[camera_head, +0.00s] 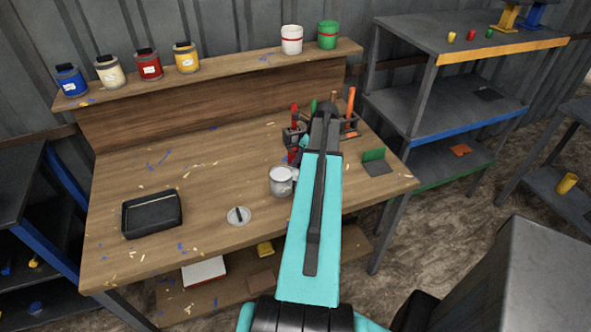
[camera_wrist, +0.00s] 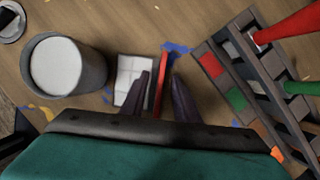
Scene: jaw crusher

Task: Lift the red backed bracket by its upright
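The red backed bracket shows in the wrist view, with a pale flat base (camera_wrist: 131,78) and a thin red upright (camera_wrist: 162,68) along its right edge. In the head view only a small red part of it (camera_head: 292,156) shows between the grey mug and the tool holder; my arm hides the rest. My gripper (camera_wrist: 162,78) is open in the wrist view. Its two dark fingers stand on either side of the red upright, with small gaps visible on both sides. The left finger is over the pale base. My arm hides my gripper in the head view.
A grey mug (camera_wrist: 65,65) stands left of the bracket, and a tool holder (camera_wrist: 235,75) with upright tools stands close on the right. A green backed bracket (camera_head: 374,155) is at the bench's right. A black tray (camera_head: 152,213) lies at the left; the bench middle is mostly clear.

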